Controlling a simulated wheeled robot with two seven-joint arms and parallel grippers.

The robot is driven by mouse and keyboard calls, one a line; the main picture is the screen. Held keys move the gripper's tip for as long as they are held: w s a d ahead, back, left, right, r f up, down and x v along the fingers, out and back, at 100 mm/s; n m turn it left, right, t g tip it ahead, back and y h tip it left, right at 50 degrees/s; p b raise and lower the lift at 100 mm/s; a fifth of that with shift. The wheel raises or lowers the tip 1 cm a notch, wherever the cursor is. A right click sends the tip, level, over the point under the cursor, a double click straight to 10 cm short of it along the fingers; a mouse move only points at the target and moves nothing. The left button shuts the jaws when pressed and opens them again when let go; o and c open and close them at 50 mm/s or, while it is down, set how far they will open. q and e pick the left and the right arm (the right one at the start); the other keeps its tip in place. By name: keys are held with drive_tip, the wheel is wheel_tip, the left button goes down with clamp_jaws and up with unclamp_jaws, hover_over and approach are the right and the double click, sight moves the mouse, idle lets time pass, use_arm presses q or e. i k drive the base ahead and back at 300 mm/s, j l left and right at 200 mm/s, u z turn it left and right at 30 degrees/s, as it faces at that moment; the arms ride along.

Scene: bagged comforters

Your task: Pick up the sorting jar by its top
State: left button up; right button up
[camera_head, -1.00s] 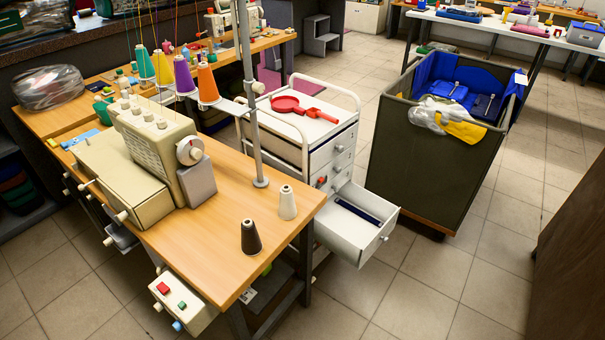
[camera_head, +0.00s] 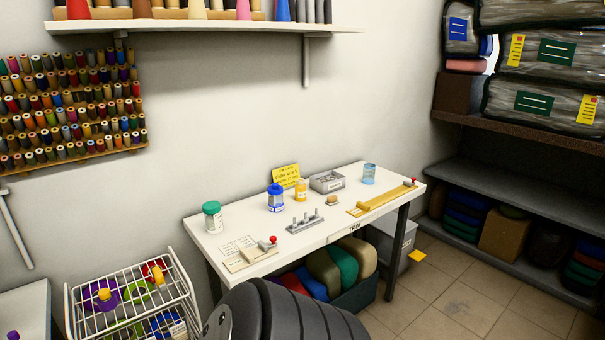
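Several small jars stand upright on a white table against the wall. One is a pale jar with a green lid (camera_head: 212,217) at the left end. A blue jar (camera_head: 275,198) and a smaller orange jar (camera_head: 301,189) stand near the middle. A clear bluish jar (camera_head: 369,173) stands toward the back right. I cannot tell which is the sorting jar, as no label is readable. Neither of my grippers is in view.
The white table (camera_head: 335,232) also holds a grey metal tray (camera_head: 327,182), a pegged block (camera_head: 305,224), a yellow sign (camera_head: 285,176) and a yellow bar (camera_head: 387,198). A dark ribbed object (camera_head: 290,312) fills the bottom middle. A wire cart (camera_head: 135,297) stands left. Floor (camera_head: 470,300) is clear at right.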

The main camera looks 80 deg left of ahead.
sight(369, 170)
drive_tip(key=u, duration=2)
drive_tip(key=i+j+u, duration=0.1)
drive_tip(key=u, duration=0.15)
